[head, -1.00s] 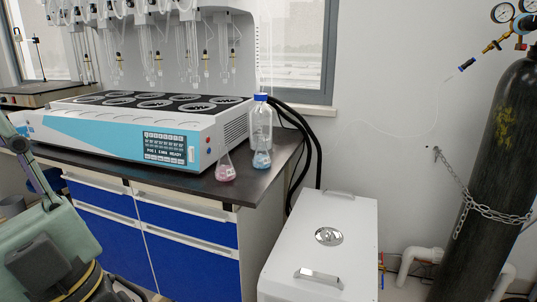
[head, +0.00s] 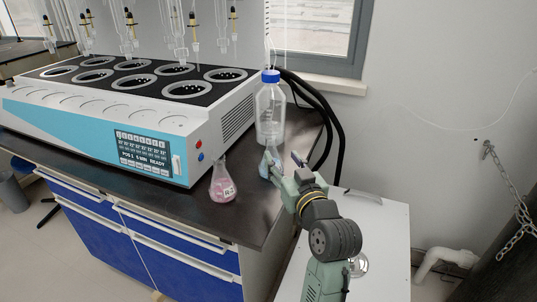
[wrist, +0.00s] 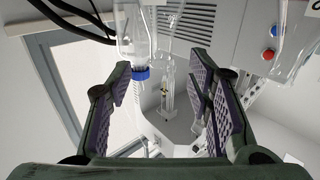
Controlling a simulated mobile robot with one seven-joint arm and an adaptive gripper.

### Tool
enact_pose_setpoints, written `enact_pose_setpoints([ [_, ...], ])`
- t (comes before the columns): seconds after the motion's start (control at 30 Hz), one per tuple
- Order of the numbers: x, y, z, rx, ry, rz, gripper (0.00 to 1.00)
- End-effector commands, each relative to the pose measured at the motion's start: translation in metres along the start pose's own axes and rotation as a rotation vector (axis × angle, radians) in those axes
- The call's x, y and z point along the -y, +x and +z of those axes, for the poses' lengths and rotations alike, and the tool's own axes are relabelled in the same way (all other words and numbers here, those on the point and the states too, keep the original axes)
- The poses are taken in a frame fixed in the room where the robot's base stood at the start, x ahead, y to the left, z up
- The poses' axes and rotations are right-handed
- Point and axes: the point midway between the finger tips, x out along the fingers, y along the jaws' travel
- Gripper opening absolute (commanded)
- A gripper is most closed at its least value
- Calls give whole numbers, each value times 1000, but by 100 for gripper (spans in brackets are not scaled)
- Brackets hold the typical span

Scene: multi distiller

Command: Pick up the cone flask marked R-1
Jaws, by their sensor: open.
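A cone flask with pink liquid and a white label (head: 223,185) stands upright on the dark bench top in the head view, left of my gripper (head: 282,163); its label is too small to read. A second cone flask, with bluish liquid (head: 271,153), stands in front of the clear bottle and is mostly hidden behind my gripper. My gripper is open and empty, low over the bench's right end. The wrist view is upside down: clear flask glass (wrist: 169,40) shows beyond and between the spread fingers, and another flask (wrist: 291,55) is outside them at upper right.
The clear bottle with a blue cap (head: 270,108) stands close behind my gripper; it also shows in the wrist view (wrist: 136,40). The distiller (head: 70,120) fills the bench to the left. Black hoses (head: 325,115) hang behind. A white cabinet (head: 385,225) stands lower right.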

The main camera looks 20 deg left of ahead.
Motion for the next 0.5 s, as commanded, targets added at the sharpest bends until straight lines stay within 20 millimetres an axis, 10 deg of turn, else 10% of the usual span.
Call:
enact_pose_setpoints([
  [0.5,3,65,-10,-2,0,-4,46],
])
